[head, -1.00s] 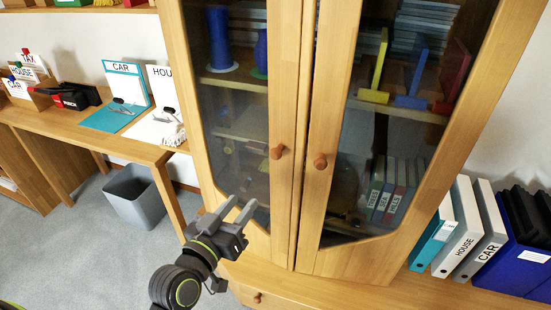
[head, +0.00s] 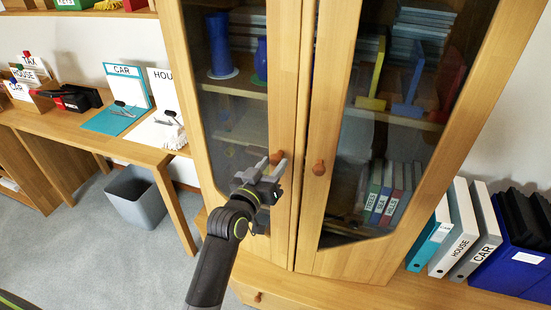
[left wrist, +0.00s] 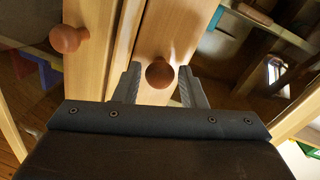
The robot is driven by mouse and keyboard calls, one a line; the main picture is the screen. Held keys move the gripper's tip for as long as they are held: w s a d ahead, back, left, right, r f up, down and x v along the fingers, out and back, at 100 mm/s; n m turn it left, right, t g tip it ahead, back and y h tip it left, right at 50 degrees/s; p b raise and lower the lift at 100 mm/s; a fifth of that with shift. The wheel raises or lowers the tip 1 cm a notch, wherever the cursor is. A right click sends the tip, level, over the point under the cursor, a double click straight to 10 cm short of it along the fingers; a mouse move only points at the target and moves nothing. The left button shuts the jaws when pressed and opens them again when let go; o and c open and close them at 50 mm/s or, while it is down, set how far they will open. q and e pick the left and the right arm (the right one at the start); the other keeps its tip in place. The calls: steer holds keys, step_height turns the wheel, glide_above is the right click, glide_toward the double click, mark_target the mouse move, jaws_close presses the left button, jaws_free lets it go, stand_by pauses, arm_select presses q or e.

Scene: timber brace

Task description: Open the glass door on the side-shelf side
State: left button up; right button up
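The cabinet has two glass doors with wooden frames, both shut. The left glass door (head: 238,110) has a round brown knob (head: 277,157) near its inner edge, and the right glass door (head: 385,120) has its own knob (head: 319,167). My left gripper (head: 266,167) is at the left door's knob, fingers open. In the left wrist view, that knob (left wrist: 159,73) sits between the two fingertips (left wrist: 159,84), with a small gap on each side. The right door's knob (left wrist: 68,38) shows at the left there, clear of the fingers. My right gripper is in neither view.
A desk (head: 140,153) with clipboards stands left of the cabinet, a grey bin (head: 138,195) below it.

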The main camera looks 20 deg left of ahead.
arm_select(q)
steer(key=shift+w+d, duration=0.15)
steer(key=shift+w, duration=0.9)
steer(key=shift+c, duration=0.5)
jaws_close()
